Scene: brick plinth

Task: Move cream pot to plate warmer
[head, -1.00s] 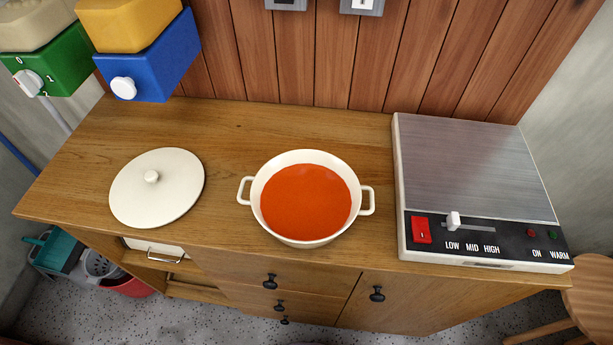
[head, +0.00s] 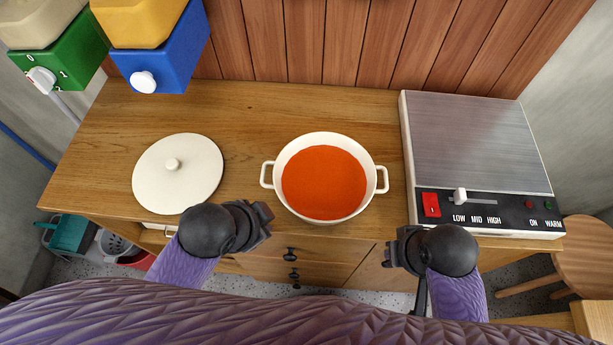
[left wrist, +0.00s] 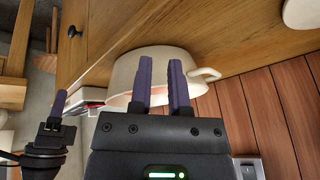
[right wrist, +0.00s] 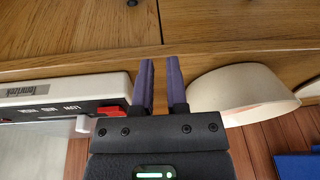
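The cream pot (head: 291,206), filled with orange-red soup, stands upright on the wooden counter with a loop handle on each side. The plate warmer (head: 475,140) is to its right, with a bare metal top and a front control panel. My left gripper (head: 268,219) is at the counter's front edge, left of and nearer than the pot, apart from it. My right gripper (head: 388,254) is in front of the counter, between pot and warmer. Both are empty, fingers narrowly parted. The pot shows beyond the fingers in the left wrist view (left wrist: 122,74) and right wrist view (right wrist: 235,88).
A round cream lid (head: 178,185) lies left of the pot. Blue (head: 165,60) and green (head: 70,62) dispensers hang at the back left. Counter between pot and warmer is clear. A wooden stool (head: 585,255) stands at the lower right.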

